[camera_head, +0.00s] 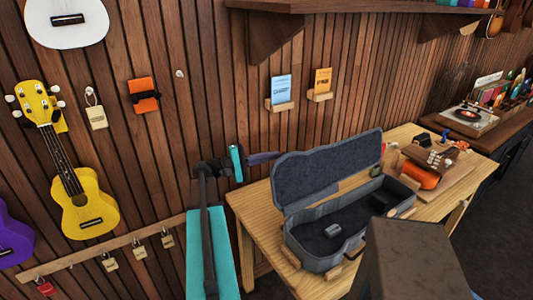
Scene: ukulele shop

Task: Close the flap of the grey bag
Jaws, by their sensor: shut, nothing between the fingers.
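The grey bag (331,243) is an open, ukulele-shaped case lying on the wooden table. Its flap (327,168) stands up along the back side, leaning back towards the wall, with its dark lining facing me. Inside the lower shell I see a small grey block and a dark compartment at the right end. My gripper (268,157) is shut and empty. It is at the upper left of the flap, near the flap's left top edge in the picture; I cannot tell whether it touches or how far behind it is.
The wooden table (250,212) has some bare top left of the bag. An orange item (420,177) and a wooden workpiece (435,152) lie to the right. The slatted wall behind carries a yellow ukulele (85,205) and small card holders (280,92). A turntable (468,118) stands farther right.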

